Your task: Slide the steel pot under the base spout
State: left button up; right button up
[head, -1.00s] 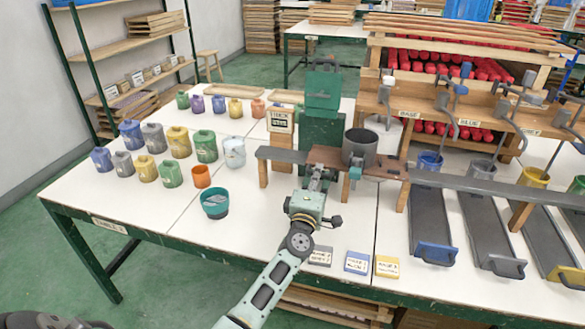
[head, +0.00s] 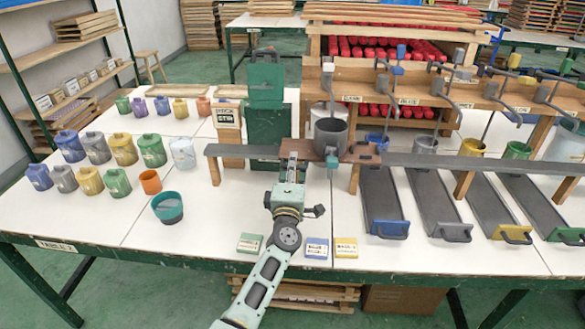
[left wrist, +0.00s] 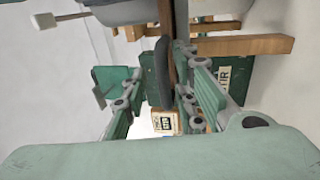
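The steel pot (head: 331,138) is a grey open cylinder standing upright on a brown plate (head: 360,154) on the raised rail. The base spout (head: 327,84) hangs from the wooden rack by the BASE label; in the head view the pot sits just below it, though depth is hard to judge. My left gripper (head: 294,160) is at the pot's left front side. In the left wrist view its fingers (left wrist: 165,95) lie on both sides of a dark handle-like bar (left wrist: 162,70), with the pot (left wrist: 125,12) at the top edge. My right gripper is not in view.
A grey rail (head: 235,151) runs left and right on wooden legs. Several jars and a teal bowl (head: 168,208) stand to the left. Labelled cards (head: 317,248) lie at the front edge. Grey troughs (head: 383,198) fill the right side.

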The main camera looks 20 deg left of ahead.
pick_arm(q)
jog(key=shift+f, duration=0.15)
jog(key=shift+s+f, duration=0.1)
jog(key=shift+s, duration=0.05)
jog(key=v, duration=1.1)
jog(key=shift+s, duration=0.4)
jog(key=shift+d, duration=0.1)
